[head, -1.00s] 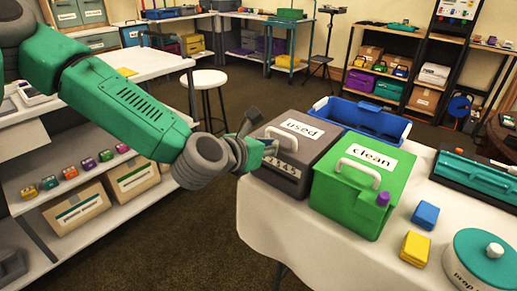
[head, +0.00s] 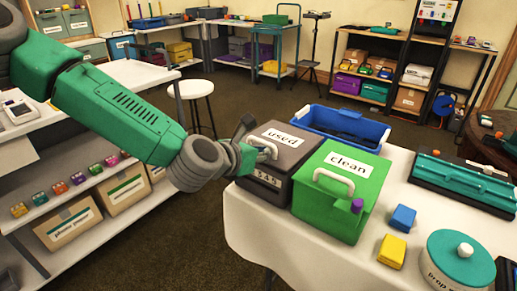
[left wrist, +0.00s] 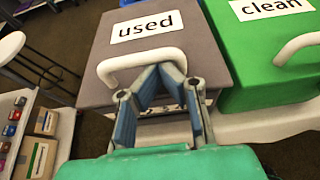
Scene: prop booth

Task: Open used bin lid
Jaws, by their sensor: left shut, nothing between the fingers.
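The used bin (head: 290,175) is a dark grey box with a flat lid, a white "used" label and a pale loop handle. It stands on the white-covered table, and its lid is down. My left gripper (head: 256,151) is at the near left edge of the lid, close to the handle. In the left wrist view its blue-padded fingers (left wrist: 160,70) meet at the tips, right by the bin's handle (left wrist: 125,62). They look shut and empty; whether they touch the handle I cannot tell. My right gripper is not in view.
The green clean bin (head: 335,205) stands close on the right of the used bin. A blue tray (head: 345,118) is behind them. Blue (head: 403,217) and yellow (head: 392,251) blocks and a round teal tin (head: 460,258) are on the table's right. A white stool (head: 194,89) stands behind my arm.

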